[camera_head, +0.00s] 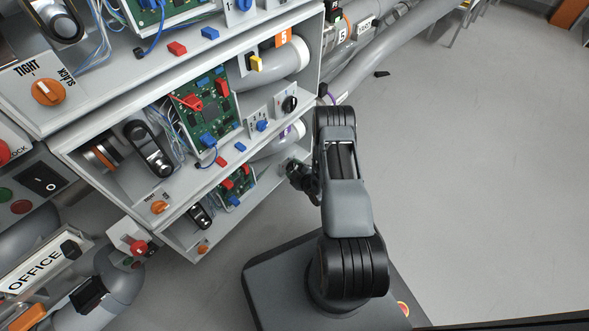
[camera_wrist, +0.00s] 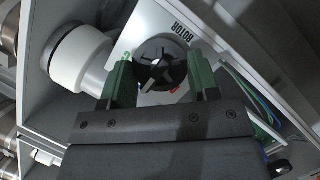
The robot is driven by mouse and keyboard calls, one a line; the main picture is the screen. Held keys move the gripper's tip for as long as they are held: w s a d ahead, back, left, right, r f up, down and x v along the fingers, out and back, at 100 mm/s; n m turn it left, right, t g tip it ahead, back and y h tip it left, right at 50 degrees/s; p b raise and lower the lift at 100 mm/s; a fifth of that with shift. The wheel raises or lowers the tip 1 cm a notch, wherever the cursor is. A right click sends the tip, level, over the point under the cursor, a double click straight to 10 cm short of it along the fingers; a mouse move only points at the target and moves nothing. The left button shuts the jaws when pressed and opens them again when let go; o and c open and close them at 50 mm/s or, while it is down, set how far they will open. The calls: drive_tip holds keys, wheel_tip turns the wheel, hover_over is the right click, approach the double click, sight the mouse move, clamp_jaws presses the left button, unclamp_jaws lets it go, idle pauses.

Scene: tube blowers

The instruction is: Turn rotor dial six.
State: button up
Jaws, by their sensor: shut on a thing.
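In the wrist view a round black dial (camera_wrist: 161,64) with raised ribs and a small pale mark sits on a white plate (camera_wrist: 160,24). The plate reads ROTOR, upside down. My gripper (camera_wrist: 160,72) has one green finger on each side of the dial and is shut on it. In the head view my gripper (camera_head: 298,176) is at the right end of the lowest shelf, and my arm and gripper hide the dial there. I cannot read a number six in either view.
Another black dial (camera_head: 289,103) sits on a white plate on the shelf above. Circuit boards (camera_head: 208,108), loose blue wires and red and blue plugs fill the shelves. A white tube end (camera_wrist: 82,60) is left of the held dial. The grey floor (camera_head: 470,180) at right is mostly clear.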

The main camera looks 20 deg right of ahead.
drive_tip(key=o, duration=0.9)
drive_tip(key=p+v, duration=0.5)
drive_tip(key=v, duration=0.8)
drive_tip(key=shift+s+d, duration=0.1)
drive_tip(key=shift+s, duration=0.25)
